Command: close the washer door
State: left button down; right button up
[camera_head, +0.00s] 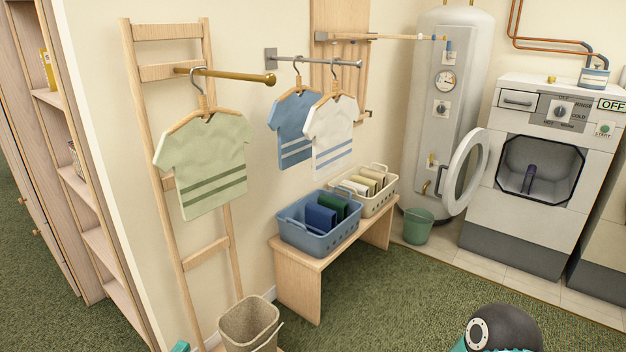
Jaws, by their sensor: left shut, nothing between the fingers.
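The washer (540,175) stands at the right, white with a dark grey base. Its round door (482,172), a white ring with a glass middle, stands swung open at the left side of the dark opening (540,170). A dark blue thing shows inside the drum. Only a small teal bit of my left gripper (181,346) shows at the bottom edge, far from the door; its fingers are shut and empty. A dark rounded part of my own body with teal edges shows at the bottom right. My right gripper is not in view.
A green bucket (418,226) stands on the tiles left of the washer, below the door. A grey water heater (445,110) stands behind. A wooden bench (300,275) with two baskets and a beige bin (248,324) line the wall. Green carpet (400,300) before the washer is clear.

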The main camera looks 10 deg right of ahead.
aim_at(479, 136)
jog(key=z, duration=0.6)
jog(key=i, duration=1.35)
jog(key=z, duration=0.85)
jog(key=i, duration=1.5)
jog(key=z, duration=0.1)
